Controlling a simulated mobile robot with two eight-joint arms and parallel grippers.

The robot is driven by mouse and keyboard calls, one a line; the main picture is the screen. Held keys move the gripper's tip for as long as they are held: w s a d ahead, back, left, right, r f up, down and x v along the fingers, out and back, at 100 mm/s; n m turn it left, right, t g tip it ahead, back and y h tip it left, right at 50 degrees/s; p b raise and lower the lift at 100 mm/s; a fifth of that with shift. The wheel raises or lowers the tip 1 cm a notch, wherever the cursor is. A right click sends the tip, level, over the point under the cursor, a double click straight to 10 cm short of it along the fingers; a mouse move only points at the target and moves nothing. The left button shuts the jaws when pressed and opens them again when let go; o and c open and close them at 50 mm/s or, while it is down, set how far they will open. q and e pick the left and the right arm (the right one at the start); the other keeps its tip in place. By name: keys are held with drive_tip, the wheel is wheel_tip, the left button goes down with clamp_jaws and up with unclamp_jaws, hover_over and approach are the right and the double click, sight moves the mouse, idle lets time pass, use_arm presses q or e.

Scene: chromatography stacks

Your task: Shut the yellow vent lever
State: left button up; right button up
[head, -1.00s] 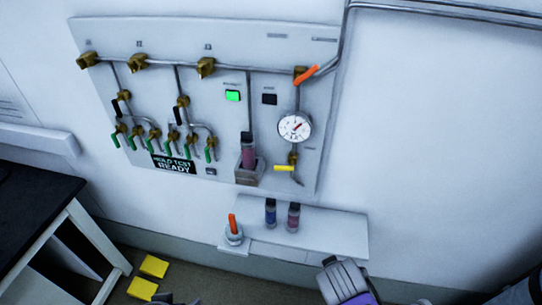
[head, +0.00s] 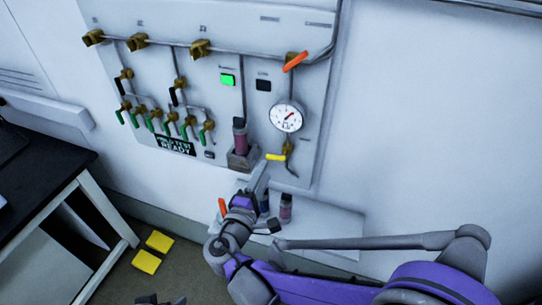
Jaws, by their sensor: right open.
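The yellow vent lever (head: 276,157) sits on a brass valve (head: 288,149) below the round pressure gauge (head: 287,118), at the lower right of the wall panel. The lever lies nearly level, pointing left from the valve, across the pipe. My right gripper (head: 268,195) is open just below and left of the lever. One finger points up, its tip close under the lever's left end; I cannot tell whether they touch. The other finger is lower, in front of the shelf. My left gripper does not show clearly.
A shelf (head: 335,222) under the panel bears vials, including a dark red one (head: 286,207), partly behind my gripper. A holder (head: 243,160) with a column is left of the lever. An orange lever (head: 295,62) is above the gauge. The wall to the right is clear.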

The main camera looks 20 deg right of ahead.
sight(271, 159)
drive_tip(key=x, duration=0.7)
drive_tip(key=shift+w+d+p, duration=0.15)
drive_tip(key=shift+d+p, duration=0.05)
drive_tip(key=shift+p, duration=0.15)
clamp_jaws()
